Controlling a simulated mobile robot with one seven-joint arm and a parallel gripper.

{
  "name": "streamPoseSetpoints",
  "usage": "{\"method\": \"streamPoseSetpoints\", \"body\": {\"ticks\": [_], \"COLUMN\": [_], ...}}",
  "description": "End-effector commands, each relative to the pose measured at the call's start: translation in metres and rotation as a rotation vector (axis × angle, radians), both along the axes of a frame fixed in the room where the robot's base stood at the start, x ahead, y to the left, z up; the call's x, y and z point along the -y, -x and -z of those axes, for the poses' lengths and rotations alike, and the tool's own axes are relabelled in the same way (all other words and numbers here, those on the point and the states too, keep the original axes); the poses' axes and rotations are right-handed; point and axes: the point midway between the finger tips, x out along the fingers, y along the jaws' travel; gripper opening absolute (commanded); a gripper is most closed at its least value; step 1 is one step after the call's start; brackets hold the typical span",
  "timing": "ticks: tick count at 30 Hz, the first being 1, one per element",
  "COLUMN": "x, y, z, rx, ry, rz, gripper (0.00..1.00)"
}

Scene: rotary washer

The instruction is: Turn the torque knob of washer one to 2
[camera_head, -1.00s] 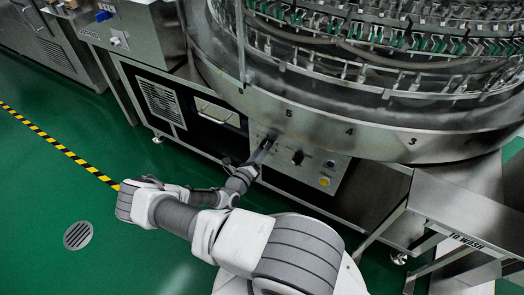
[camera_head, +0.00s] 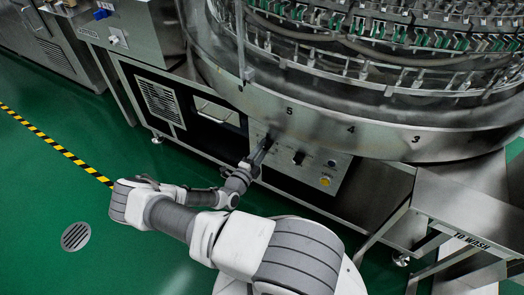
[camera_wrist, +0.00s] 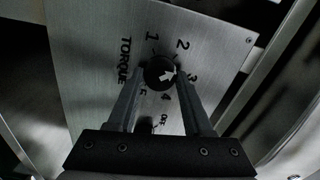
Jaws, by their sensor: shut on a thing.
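The torque knob (camera_wrist: 160,71) is a round black knob with a white arrow on a brushed metal panel marked TORQUE. The arrow points to the upper right, roughly between 2 and 3; the exact mark is hard to tell. My gripper (camera_wrist: 163,76) is shut on the knob, one finger on each side. In the head view my gripper (camera_head: 264,147) reaches the panel below the 5 on the washer (camera_head: 320,128) and hides most of the knob.
Another black knob (camera_head: 298,158) and a yellow button (camera_head: 325,181) sit to the right on the same panel. A lower switch marked OFF (camera_wrist: 162,120) shows between my fingers. Green floor is free at left.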

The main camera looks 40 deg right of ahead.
Motion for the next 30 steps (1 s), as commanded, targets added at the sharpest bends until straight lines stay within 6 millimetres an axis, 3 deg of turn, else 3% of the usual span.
{"method": "streamPoseSetpoints", "body": {"ticks": [15,30], "x": [-0.0007,-0.0007], "y": [0.0004,0.0005], "z": [0.0009,0.0007], "rx": [-0.3,-0.349], "ry": [0.123,0.143], "rz": [-0.001,0.0], "gripper": [0.0,0.0]}}
